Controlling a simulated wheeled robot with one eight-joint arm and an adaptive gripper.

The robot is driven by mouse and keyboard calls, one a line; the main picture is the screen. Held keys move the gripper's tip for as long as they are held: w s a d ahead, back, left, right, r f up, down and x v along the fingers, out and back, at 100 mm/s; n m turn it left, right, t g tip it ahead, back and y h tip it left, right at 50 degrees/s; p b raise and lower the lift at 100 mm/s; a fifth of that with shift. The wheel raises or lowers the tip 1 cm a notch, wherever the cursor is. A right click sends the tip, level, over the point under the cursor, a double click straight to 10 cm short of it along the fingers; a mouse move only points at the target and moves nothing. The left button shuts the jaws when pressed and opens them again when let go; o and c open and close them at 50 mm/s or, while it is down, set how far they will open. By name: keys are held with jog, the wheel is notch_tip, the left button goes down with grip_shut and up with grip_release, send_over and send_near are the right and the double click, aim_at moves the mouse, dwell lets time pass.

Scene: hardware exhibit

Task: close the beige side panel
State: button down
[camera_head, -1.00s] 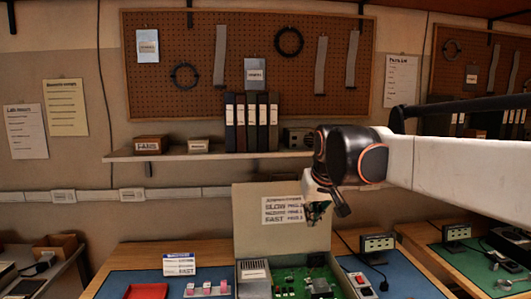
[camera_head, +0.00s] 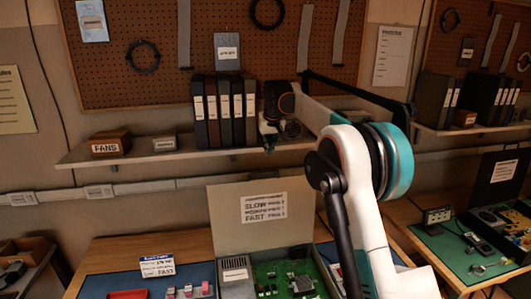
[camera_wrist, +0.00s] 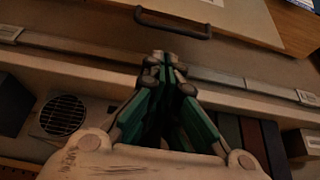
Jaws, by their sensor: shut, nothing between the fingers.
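The beige side panel (camera_head: 262,211) stands upright and open at the back of the computer case, with a speed label (SLOW, MODERATE, FAST) on its face. The case's green circuit board (camera_head: 290,280) is exposed in front of it. In the wrist view the panel (camera_wrist: 245,22) is at the top, with a dark bar handle (camera_wrist: 172,27) along its edge. My gripper (camera_head: 270,146) is above the panel, by the shelf and binders. Its fingers (camera_wrist: 163,66) are together and empty, apart from the handle in the wrist view. My arm hides part of the case's right side.
The wall shelf (camera_head: 180,157) holds binders (camera_head: 225,110) and a FANS box (camera_head: 110,144), close to my gripper. A pegboard (camera_head: 180,50) is behind. A small sign (camera_head: 157,266) stands on the blue mat left of the case. Another open case (camera_head: 500,185) is at right.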

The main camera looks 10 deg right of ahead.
jog(key=x, duration=1)
dwell(0.3)
